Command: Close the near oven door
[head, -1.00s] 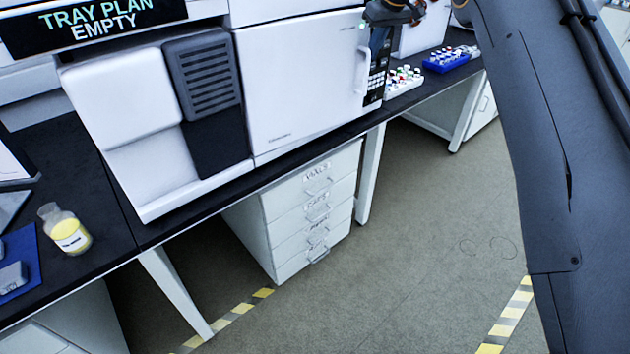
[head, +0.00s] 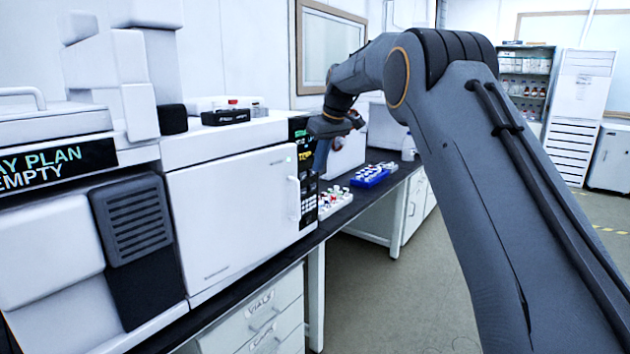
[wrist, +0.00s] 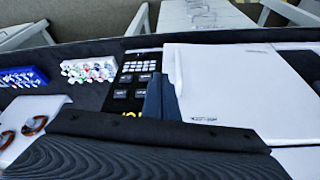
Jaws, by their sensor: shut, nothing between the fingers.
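The near oven's white door (head: 235,215) is in the middle left of the head view, with a vertical handle (head: 294,197) at its right edge. It looks flush with the oven front; I cannot tell whether a small gap is left. The door also shows in the wrist view (wrist: 225,85). My gripper (head: 320,170) is shut and empty, pointing down just right of the handle, in front of the dark control panel (head: 303,160). In the wrist view the fingers (wrist: 153,95) show beside the door's edge. Contact with the door cannot be seen.
A white rack of vials (head: 335,200) and a blue rack (head: 370,176) sit on the dark bench right of the oven. Drawers (head: 262,318) are below the bench. Another instrument with a plan display (head: 60,160) stands left. The floor (head: 375,300) in front is clear.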

